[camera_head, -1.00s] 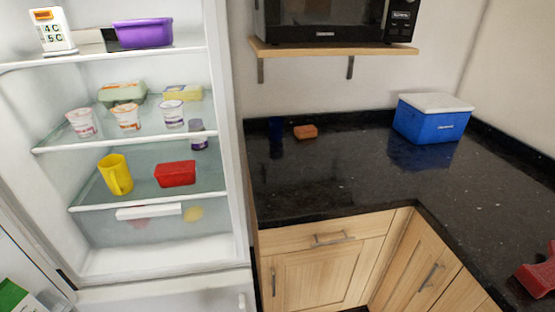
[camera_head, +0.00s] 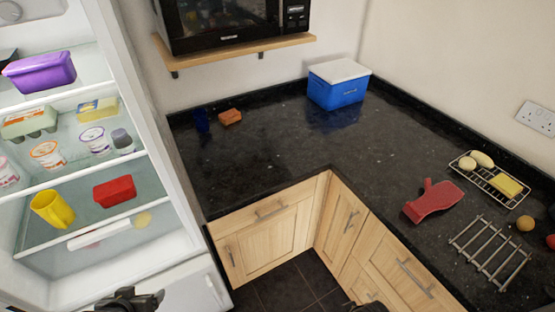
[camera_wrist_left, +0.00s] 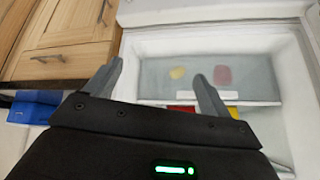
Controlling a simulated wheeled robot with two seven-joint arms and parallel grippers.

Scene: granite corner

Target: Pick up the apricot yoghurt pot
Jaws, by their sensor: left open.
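The pot with the orange label, which looks like the apricot yoghurt pot (camera_head: 47,154), stands upright on the fridge's middle shelf, between a pink-labelled pot (camera_head: 6,173) and a purple-labelled pot (camera_head: 95,140). My left gripper (camera_head: 130,297) is at the bottom of the head view, below and in front of the shelves, well apart from the pot. In the left wrist view the left gripper (camera_wrist_left: 158,82) is open, with nothing between its fingers, facing the fridge's lower part.
An egg box (camera_head: 29,122) is behind the pot. A yellow mug (camera_head: 52,209) and red tub (camera_head: 114,191) stand on the shelf below. A purple tub (camera_head: 40,72) is above. The fridge's side wall (camera_head: 150,110) bounds the shelves on the right. The counter (camera_head: 290,145) has clear room.

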